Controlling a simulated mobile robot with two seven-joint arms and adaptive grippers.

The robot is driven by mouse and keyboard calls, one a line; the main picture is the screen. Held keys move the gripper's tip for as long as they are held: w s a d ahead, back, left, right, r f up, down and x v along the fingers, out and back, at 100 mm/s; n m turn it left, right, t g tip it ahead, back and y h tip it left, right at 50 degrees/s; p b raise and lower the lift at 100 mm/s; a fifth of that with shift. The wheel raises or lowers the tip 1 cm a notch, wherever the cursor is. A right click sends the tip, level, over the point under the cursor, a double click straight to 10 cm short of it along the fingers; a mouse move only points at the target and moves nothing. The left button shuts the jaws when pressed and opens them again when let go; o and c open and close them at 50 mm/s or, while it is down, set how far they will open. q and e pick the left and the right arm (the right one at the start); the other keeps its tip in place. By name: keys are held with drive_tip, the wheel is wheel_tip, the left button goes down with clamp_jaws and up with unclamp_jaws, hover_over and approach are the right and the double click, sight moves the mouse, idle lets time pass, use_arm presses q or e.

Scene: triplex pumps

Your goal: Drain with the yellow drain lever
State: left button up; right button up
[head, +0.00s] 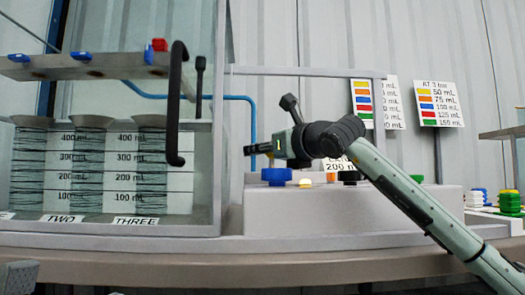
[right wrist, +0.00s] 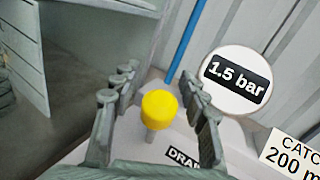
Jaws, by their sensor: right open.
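The yellow drain lever (right wrist: 161,106) stands upright with a round yellow cap on a pale stem, above a label of which "DRA" shows. My right gripper (right wrist: 160,88) is open, with one finger on each side of the yellow cap and a visible gap on both sides. In the head view my right gripper (head: 258,149) points left, just above the blue knob on the pump's grey housing (head: 320,212). A small yellow patch shows beneath its fingers there, and I cannot tell whether it is the lever. My left gripper does not show clearly.
A round gauge (right wrist: 238,80) reading 1.5 bar stands right of the fingers. A blue knob (head: 276,176) sits on the housing. The glass-walled tank (head: 217,150) with a black handle (head: 174,105) stands to the left. A blue pipe (right wrist: 188,40) rises behind.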

drive_tip(key=shift+w+a, duration=0.1)
drive_tip(key=shift+w, duration=0.05)
drive_tip(key=shift+c, duration=0.6)
clamp_jaws()
